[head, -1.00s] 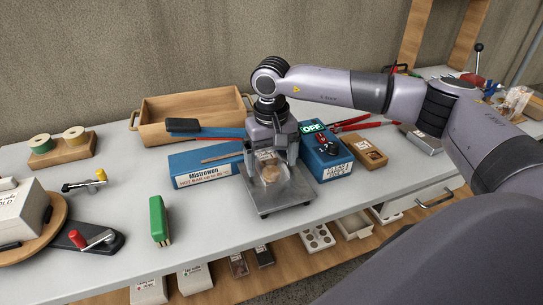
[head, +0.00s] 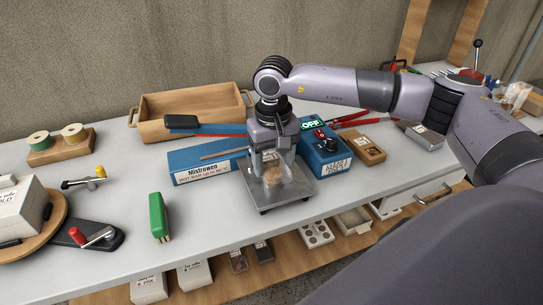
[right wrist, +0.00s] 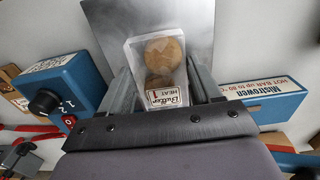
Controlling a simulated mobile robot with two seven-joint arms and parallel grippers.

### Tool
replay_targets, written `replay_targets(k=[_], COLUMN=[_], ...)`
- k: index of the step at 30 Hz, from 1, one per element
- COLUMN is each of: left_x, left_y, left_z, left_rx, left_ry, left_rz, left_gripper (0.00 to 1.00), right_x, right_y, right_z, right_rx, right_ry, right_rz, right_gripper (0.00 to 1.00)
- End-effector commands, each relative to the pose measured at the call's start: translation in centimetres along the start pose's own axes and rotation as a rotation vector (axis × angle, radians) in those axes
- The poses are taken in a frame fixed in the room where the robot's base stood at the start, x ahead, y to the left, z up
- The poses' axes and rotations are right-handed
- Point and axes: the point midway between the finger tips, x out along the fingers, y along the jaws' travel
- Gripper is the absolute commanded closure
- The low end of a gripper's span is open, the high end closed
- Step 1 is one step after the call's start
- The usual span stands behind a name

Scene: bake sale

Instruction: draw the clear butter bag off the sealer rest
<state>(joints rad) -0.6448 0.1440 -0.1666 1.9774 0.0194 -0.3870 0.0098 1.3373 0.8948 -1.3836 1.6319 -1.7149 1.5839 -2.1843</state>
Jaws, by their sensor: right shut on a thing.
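The clear butter bag (right wrist: 158,68) holds round brown cookies and has a white "Butter HEAT 1" label, seen in the right wrist view. In the head view the bag (head: 272,178) is over the grey metal sealer rest (head: 298,190); I cannot tell whether it touches the plate. The rest also shows in the right wrist view (right wrist: 110,22). My right gripper (head: 271,160) comes down from above with a finger on each side of the bag and is shut on it. Its fingers also show in the right wrist view (right wrist: 165,88). My left gripper is not in view.
The blue sealer control box (head: 326,160) with a lit OFF sign stands right of the rest. The long blue Mistrowen box (head: 205,165) is on the left. A wooden tray (head: 190,112) lies behind.

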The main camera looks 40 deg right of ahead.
Motion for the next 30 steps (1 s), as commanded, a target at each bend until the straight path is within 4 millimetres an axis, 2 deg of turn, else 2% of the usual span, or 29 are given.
replay_targets(k=[30], left_x=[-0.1], left_y=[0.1], left_z=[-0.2], left_rx=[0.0], left_ry=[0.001], left_rz=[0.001], left_gripper=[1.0], right_x=[-0.2], right_y=[0.0], right_z=[4.0], right_rx=[0.001], right_ry=[0.002], right_rz=[-0.001], right_gripper=[0.51])
